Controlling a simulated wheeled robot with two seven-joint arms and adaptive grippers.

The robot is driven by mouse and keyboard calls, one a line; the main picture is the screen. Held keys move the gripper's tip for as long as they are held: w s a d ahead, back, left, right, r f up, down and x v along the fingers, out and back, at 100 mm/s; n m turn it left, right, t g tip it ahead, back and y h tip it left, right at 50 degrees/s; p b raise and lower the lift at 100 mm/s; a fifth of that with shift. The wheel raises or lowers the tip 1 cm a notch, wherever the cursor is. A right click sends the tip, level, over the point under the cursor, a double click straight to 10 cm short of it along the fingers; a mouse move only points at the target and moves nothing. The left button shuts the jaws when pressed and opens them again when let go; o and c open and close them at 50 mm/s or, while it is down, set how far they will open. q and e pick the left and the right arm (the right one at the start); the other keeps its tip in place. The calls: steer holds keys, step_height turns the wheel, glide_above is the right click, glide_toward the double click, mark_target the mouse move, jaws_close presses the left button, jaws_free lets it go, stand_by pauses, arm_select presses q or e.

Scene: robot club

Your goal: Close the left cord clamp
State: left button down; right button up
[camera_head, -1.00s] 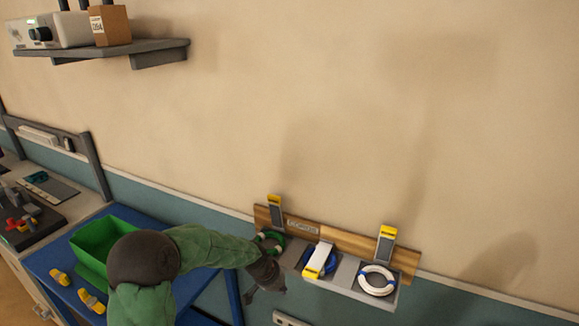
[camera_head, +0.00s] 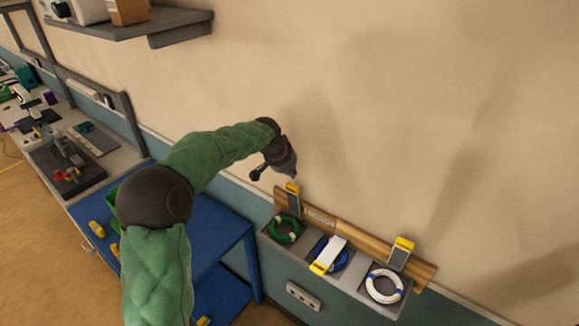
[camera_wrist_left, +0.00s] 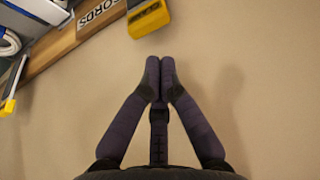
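The left cord clamp (camera_head: 293,199) stands up against the wooden board, open, with its yellow tip uppermost. Below it a green cord coil (camera_head: 284,230) lies in the left compartment of the grey cord rack (camera_head: 311,269). My left gripper (camera_head: 290,172) is just above the clamp's yellow tip. In the left wrist view my gripper's fingers (camera_wrist_left: 160,70) are pressed together with nothing between them. A yellow clamp tip (camera_wrist_left: 148,18) shows just beyond them, apart from them in the picture. My right gripper is in neither view.
The middle clamp (camera_head: 329,254) is folded down over a blue cord. The right clamp (camera_head: 400,252) stands up behind a white coil (camera_head: 384,285). A blue table (camera_head: 217,228) and a shelf (camera_head: 130,27) are at left. The wall at right is clear.

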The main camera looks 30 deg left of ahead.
arm_select(q)
steer(key=x, duration=0.5)
stand_by(0.4)
